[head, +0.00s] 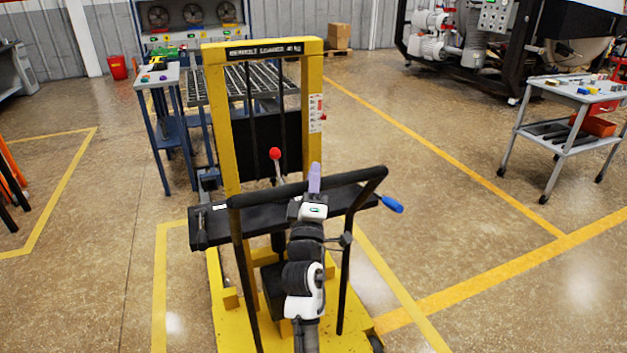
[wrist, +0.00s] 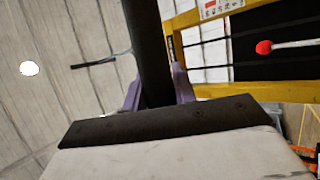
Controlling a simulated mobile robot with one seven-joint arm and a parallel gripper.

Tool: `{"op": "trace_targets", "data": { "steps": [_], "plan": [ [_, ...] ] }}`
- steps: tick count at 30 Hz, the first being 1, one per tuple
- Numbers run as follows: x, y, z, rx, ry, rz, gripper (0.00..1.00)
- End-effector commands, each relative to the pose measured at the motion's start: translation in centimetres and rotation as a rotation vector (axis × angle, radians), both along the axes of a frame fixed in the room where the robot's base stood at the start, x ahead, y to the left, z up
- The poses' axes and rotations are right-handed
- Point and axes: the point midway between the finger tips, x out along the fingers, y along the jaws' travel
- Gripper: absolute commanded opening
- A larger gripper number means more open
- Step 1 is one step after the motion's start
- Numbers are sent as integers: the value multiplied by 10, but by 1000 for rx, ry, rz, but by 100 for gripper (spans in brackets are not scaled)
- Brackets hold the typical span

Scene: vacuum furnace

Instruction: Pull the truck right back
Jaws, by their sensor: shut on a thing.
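The truck is a yellow loader with an upright mast (head: 312,110) and a black push handle (head: 262,196) across its near side. My gripper (head: 314,180) is at the middle of the handle's crossbar. In the wrist view, the purple fingers of my gripper (wrist: 160,92) stand on either side of the black bar (wrist: 150,45), shut on it. A lever with a red knob (head: 275,154) rises behind the handle; the knob also shows in the wrist view (wrist: 264,47). A blue-gripped lever (head: 392,204) sticks out to the right. The truck's yellow base (head: 235,325) is on the floor.
A slatted rack (head: 190,88) stands just beyond the mast, with a small blue-legged table (head: 158,78) to its left. A grey cart (head: 545,135) with tools stands at the right. Yellow lines mark the floor. Open floor (head: 460,220) lies to the truck's right.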

Motion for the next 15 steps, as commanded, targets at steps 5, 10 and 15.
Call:
{"op": "trace_targets", "data": {
  "steps": [5,10,15],
  "plan": [
    [-1,0,0,1,-2,0,0],
    [-2,-1,-1,1,-1,0,0],
    [-2,-1,-2,1,-1,-1,32]
  ]
}}
